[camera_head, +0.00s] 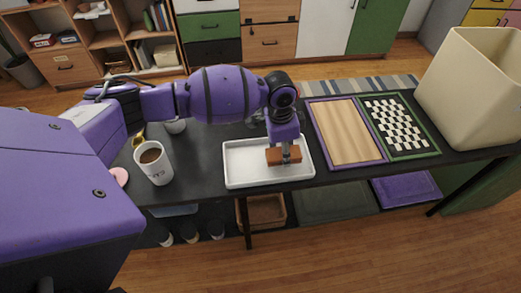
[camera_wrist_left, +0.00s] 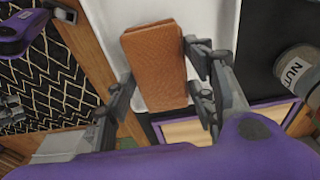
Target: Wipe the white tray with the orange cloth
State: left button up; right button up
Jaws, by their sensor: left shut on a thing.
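The white tray (camera_head: 240,173) lies flat on the dark table, with raised rims. My left gripper (camera_head: 285,150) points down over the tray's right half. It is shut on the orange cloth (camera_head: 273,157), a thick folded block held low at the tray's floor; I cannot tell for sure whether it touches. In the left wrist view the cloth (camera_wrist_left: 155,65) sits between the fingers of my left gripper (camera_wrist_left: 160,85). The white tray (camera_wrist_left: 208,20) shows behind it. My right gripper cannot be made out in either view.
A wooden board (camera_head: 345,132), a checkered board (camera_head: 397,126) and a large beige bin (camera_head: 475,90) are to the right.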

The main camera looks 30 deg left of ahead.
pick_arm(q)
notch_tip(320, 180, up, 3)
jog(key=shift+w+d+r+p, duration=0.1)
jog(key=shift+w+r+p, duration=0.1)
jog(key=shift+p, duration=0.55)
jog(key=shift+r+p, duration=0.55)
jog(key=shift+r, duration=0.3)
jog(key=shift+s, duration=0.15)
pick_arm(e)
jog(key=r, duration=0.1)
jog(key=w+a+r, duration=0.1)
jog(key=shift+w+a+r, duration=0.1)
jog(key=shift+a+r, duration=0.05)
jog(key=shift+r, duration=0.15)
jog(key=shift+w, duration=0.15)
